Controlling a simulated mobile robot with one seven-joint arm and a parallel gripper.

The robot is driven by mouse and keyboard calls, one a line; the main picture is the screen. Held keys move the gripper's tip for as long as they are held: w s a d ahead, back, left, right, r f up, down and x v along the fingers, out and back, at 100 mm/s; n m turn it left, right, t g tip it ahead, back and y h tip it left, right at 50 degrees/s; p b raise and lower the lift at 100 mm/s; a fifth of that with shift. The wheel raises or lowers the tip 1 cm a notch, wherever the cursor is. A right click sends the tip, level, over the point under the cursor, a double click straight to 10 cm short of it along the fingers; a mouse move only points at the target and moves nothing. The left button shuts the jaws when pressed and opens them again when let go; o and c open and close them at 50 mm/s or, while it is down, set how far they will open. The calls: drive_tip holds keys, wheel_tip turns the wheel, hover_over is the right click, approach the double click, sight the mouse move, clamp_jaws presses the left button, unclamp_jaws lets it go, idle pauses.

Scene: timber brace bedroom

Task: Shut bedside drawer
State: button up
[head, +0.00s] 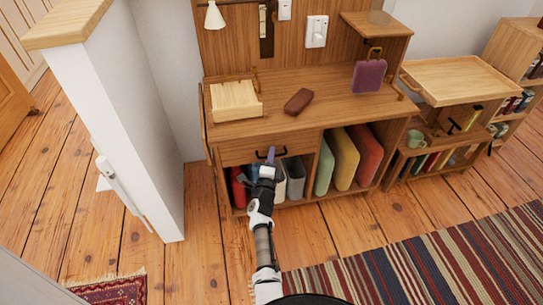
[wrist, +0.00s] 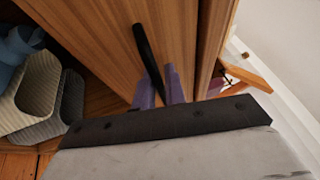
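The wooden drawer (head: 238,154) lies just under the desktop of the bedside unit, at its left end. Its front looks nearly flush; I cannot tell whether a small gap is left. A dark bar handle (wrist: 147,55) runs along the drawer front (wrist: 105,35) in the wrist view. My gripper (head: 270,154) is at the drawer front in the head view. In the wrist view its two purple fingers (wrist: 160,88) stand slightly apart, with the lower end of the handle at the gap between them. I cannot tell whether they clamp it.
The desktop (head: 310,83) holds a wooden box (head: 235,100), a brown case (head: 298,102) and a purple bag (head: 368,76). Books and bins (head: 295,176) fill the open shelf below. A white wall end (head: 125,120) stands at left. A striped rug (head: 430,255) covers the floor at right.

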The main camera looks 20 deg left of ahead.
drive_tip(key=p+v, duration=0.4)
drive_tip(key=v, duration=0.9)
drive_tip(key=shift+s, duration=0.35)
drive_tip(key=shift+d+f, duration=0.1)
drive_tip(key=shift+f, duration=0.05)
